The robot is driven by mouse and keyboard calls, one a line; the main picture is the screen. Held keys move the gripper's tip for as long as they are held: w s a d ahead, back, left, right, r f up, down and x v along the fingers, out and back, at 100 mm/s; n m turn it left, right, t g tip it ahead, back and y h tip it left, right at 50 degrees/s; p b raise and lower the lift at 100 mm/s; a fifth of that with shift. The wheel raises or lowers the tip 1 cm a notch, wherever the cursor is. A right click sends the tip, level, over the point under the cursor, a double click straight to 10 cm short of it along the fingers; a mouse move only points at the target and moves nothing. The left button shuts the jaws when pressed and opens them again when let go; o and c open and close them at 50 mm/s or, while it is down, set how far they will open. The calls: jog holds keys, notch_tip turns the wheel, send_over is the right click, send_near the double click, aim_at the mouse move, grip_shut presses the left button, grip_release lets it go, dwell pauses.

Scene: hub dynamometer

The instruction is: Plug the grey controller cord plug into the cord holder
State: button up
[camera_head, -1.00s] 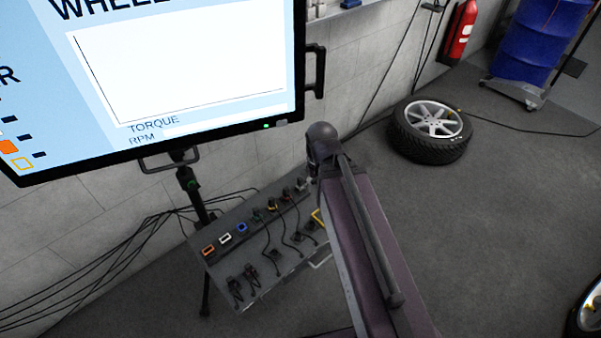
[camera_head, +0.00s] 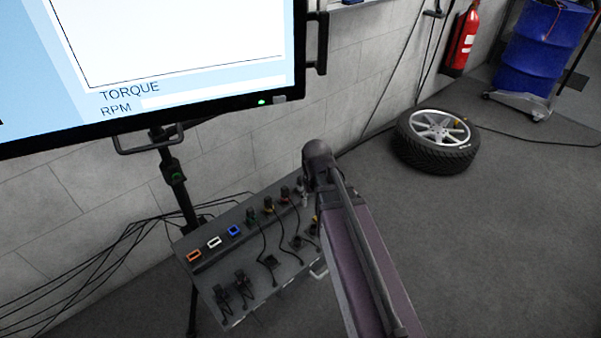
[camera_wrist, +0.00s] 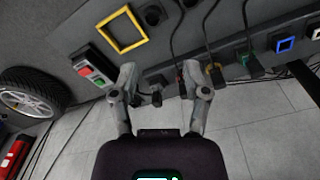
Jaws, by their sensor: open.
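In the head view a grey plug (camera_head: 300,185) stands at the right end of the back row on the sloped panel (camera_head: 205,275), beside my arm. Dark cord holders (camera_head: 270,261) sit lower on the panel, with cords running to them. In the wrist view my gripper (camera_wrist: 160,80) is open, its two fingers spread over the panel's edge. A dark plug-like piece (camera_wrist: 150,96) shows between the fingers; I cannot tell whether it is the grey plug or whether a finger touches it. A dark holder (camera_wrist: 152,14) lies beyond the fingers. My gripper is hidden in the head view.
Orange, white and blue sockets (camera_head: 234,230) line the panel's left side, beside a green plug (camera_head: 250,216). The wrist view shows a yellow frame (camera_wrist: 123,48) and a red-green switch (camera_wrist: 95,68). A large screen (camera_head: 200,60) overhangs the panel. A wheel (camera_head: 437,140) lies right on open floor.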

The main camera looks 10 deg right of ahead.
jog(key=w+f+n+b, duration=0.1)
jog(key=w+f, duration=0.2)
jog(key=w, duration=0.4)
jog(key=n, duration=0.4)
send_over(300, 177)
jog(key=shift+r+g, duration=0.1)
jog(key=shift+g, duration=0.2)
jog(key=shift+s, duration=0.1)
jog(key=shift+b, duration=0.4)
notch_tip(300, 177, down, 9)
jog(key=b, duration=0.8)
jog(key=shift+b, duration=0.4)
grip_shut()
jog(key=shift+r, duration=0.2)
